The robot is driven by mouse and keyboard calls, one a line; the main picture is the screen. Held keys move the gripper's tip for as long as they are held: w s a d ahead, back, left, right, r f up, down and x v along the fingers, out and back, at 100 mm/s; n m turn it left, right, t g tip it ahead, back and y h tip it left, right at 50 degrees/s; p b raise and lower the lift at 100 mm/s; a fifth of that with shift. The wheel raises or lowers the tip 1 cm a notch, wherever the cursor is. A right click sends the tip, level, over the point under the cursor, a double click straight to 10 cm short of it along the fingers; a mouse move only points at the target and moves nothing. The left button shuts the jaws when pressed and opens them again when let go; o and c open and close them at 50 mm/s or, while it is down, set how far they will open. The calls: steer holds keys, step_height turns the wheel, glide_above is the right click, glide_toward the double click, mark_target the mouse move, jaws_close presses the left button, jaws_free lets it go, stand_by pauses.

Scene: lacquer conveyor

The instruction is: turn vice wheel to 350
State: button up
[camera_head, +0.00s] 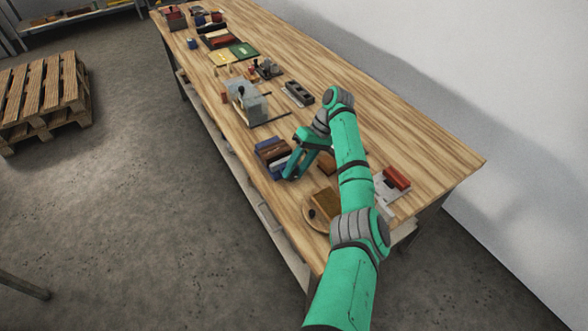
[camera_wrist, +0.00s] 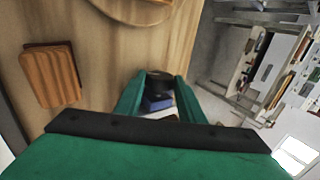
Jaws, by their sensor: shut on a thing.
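The grey vice-like block (camera_head: 248,104) stands near the table's left edge in the head view. A small dark round part (camera_head: 241,91), possibly its wheel, shows on its left side; its angle cannot be read. My gripper (camera_head: 288,174) is low over the table, nearer the camera than this block and apart from it, beside brown and blue pieces (camera_head: 270,150). In the wrist view my gripper (camera_wrist: 160,77) is shut on a small dark piece (camera_wrist: 160,85) between its fingertips. What this piece is cannot be told. A blue piece (camera_wrist: 157,103) shows between the fingers.
A round wooden board (camera_head: 316,216) with a brown block (camera_head: 325,203) lies near the table's front. A red block (camera_head: 397,178) lies on a pale plate at the right. Books (camera_head: 243,50) lie further back. A pallet (camera_head: 42,98) stands on the floor.

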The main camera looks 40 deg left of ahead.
steer(key=shift+w+d+g+y, duration=0.1)
steer(key=shift+w+g+y, duration=0.15)
steer(key=shift+g, duration=0.45)
steer(key=shift+f+g+y, duration=0.1)
steer(key=shift+g+y, duration=0.25)
steer(key=shift+g, duration=0.15)
steer(key=o, duration=1)
steer(key=shift+d, duration=0.1)
steer(key=shift+f, duration=0.1)
steer(key=shift+s+t, duration=0.15)
steer(key=shift+t, duration=0.25)
